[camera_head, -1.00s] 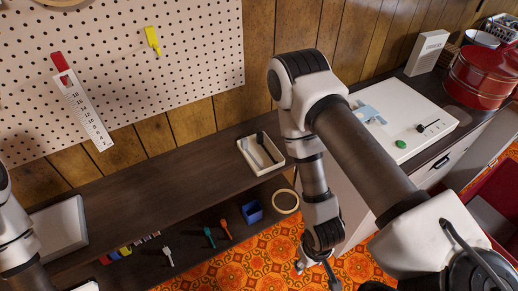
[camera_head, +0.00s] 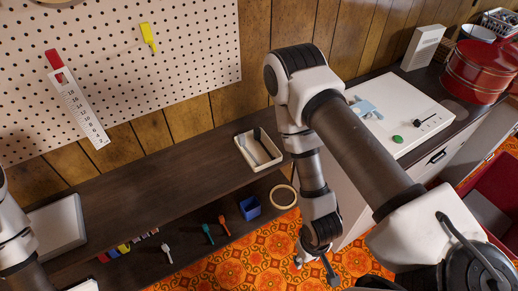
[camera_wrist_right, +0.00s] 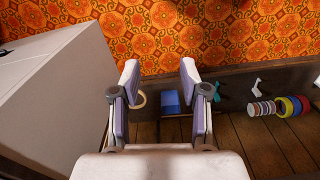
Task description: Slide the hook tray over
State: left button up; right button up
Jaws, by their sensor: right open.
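A small cream tray (camera_head: 258,149) with a dark item in it sits on the dark wooden bench, near its front edge and left of my right arm. It looks like the hook tray. My right gripper (camera_head: 322,270) hangs low over the patterned floor in the head view, in front of the bench and apart from the tray. In the right wrist view my right gripper (camera_wrist_right: 160,72) has its two fingers spread, with nothing between them. The tray does not show there. My left arm enters at the left edge, but its gripper is out of view.
A lower shelf holds a blue box (camera_head: 250,208), a tape ring (camera_head: 283,196) and several coloured hooks or tools. A white cabinet with a pale panel (camera_head: 398,115) stands right of the tray. A pegboard (camera_head: 110,70) hangs behind. The bench left of the tray is mostly clear.

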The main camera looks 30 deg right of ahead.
jog(key=shift+s+g, duration=0.3)
jog(key=shift+s, duration=0.2)
jog(key=c, duration=0.6)
jog(key=s+g, duration=0.2)
jog(key=s, duration=0.1)
jog(key=shift+s+a+g, duration=0.2)
jog(key=shift+g, duration=0.2)
grip_shut()
jog(key=t+b, duration=0.3)
jog(key=b, duration=0.5)
send_near(270, 166)
jog(key=s+r, duration=0.2)
jog(key=s, duration=0.4)
jog(key=w+f, duration=0.1)
jog(key=f, duration=0.2)
jog(key=w+f+p, duration=0.1)
jog(key=f, duration=0.2)
jog(key=w+a+f, duration=0.1)
jog(key=f, duration=0.2)
jog(key=shift+w+f+p, duration=0.15)
jog(key=shift+f+p, duration=0.2)
jog(key=shift+f, duration=0.05)
jog(key=shift+w, duration=0.45)
